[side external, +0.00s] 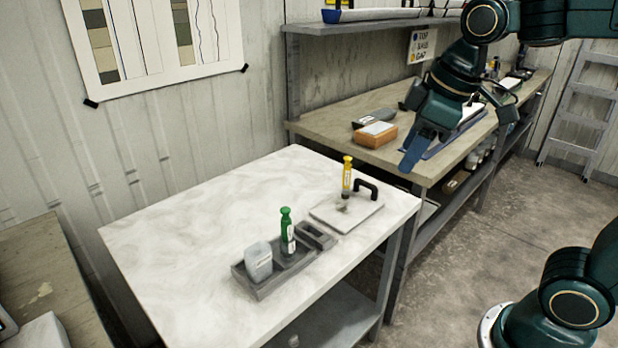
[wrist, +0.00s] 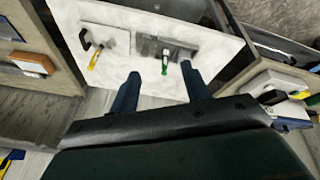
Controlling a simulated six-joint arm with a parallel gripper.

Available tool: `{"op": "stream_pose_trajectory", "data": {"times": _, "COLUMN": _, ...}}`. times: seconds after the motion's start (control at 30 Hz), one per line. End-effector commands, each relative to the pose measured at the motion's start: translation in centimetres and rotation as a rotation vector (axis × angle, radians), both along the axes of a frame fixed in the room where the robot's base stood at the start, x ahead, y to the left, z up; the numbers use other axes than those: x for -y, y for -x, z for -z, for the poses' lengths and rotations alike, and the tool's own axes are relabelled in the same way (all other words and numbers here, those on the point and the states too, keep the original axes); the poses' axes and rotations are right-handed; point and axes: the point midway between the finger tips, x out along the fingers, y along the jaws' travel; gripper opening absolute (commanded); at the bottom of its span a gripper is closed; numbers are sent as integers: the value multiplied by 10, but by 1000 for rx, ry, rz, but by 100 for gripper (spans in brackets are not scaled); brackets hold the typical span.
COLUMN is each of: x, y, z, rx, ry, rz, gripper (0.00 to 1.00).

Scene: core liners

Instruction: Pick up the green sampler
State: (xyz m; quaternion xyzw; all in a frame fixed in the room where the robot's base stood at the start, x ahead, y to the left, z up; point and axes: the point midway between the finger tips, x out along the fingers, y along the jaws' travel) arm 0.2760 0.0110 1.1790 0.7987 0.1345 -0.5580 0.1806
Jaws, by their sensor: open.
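The green sampler (side external: 287,232) stands upright in a grey tray (side external: 287,277) on the white marbled table. It has a green cap and a pale label. In the wrist view the green sampler (wrist: 165,66) shows between my two fingers, farther off. My gripper (side external: 459,136) is open and empty, well above and to the right of the sampler in the side view, over the edge of the wooden bench. In the wrist view my gripper (wrist: 160,74) has its blue fingers spread apart, with nothing between them up close.
A white container (side external: 259,262) sits in the tray beside the sampler. The table's left half is clear. The wooden bench (side external: 365,150) holds an orange-sided block (side external: 375,134).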

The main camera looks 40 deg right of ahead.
Motion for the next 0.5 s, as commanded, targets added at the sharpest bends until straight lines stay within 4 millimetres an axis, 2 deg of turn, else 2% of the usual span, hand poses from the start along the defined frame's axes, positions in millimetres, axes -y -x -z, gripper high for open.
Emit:
{"op": "stream_pose_trajectory", "data": {"times": 0.03, "x": -2, "y": -12, "z": 0, "rx": -18, "ry": 14, "rz": -43, "gripper": 47}}
{"op": "stream_pose_trajectory", "data": {"times": 0.27, "x": -10, "y": -62, "z": 2, "rx": -79, "ry": 74, "rz": -242, "gripper": 47}}
{"op": "stream_pose_trajectory", "data": {"times": 0.5, "x": -21, "y": -114, "z": 16, "rx": -141, "ry": 125, "rz": -456, "gripper": 47}}
